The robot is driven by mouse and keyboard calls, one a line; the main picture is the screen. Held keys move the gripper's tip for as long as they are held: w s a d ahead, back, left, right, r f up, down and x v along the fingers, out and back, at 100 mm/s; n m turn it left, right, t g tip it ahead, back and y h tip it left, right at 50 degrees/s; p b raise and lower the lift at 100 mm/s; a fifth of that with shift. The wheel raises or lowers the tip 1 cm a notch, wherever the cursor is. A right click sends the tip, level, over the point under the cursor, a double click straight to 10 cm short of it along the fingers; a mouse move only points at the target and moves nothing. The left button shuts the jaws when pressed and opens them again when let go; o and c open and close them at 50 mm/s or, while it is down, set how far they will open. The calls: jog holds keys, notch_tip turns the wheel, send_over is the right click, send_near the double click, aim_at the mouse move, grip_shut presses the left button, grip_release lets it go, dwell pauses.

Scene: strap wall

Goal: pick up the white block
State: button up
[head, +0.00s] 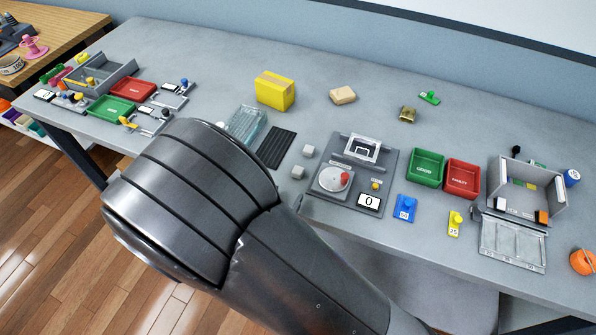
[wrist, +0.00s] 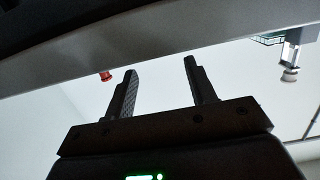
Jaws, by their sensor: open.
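Two small pale cubes, either of which could be the white block, lie on the grey table in the head view. One pale cube (head: 308,150) is just right of the black ribbed mat, and the other pale cube (head: 297,172) is a little nearer the front edge. They stand apart, left of the grey panel. My gripper (wrist: 160,66) shows in the wrist view with its two fingers apart and nothing between them. No pale cube is seen in the wrist view. In the head view my arm hides the gripper, so its distance from the cubes cannot be told.
The black ribbed mat (head: 277,147) and a clear tray (head: 246,124) lie left of the cubes. The grey panel (head: 339,205) with dial and display stands right. Green (head: 426,167) and red (head: 463,178) trays lie farther right. A yellow box (head: 275,91) stands behind.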

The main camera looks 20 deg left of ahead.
aim_at(296, 175)
jog(key=w, duration=0.5)
jog(key=w+f, duration=0.1)
jog(key=w, duration=0.2)
jog(key=shift+w+a, duration=0.25)
jog(key=shift+c, duration=0.5)
jog(key=c, duration=1)
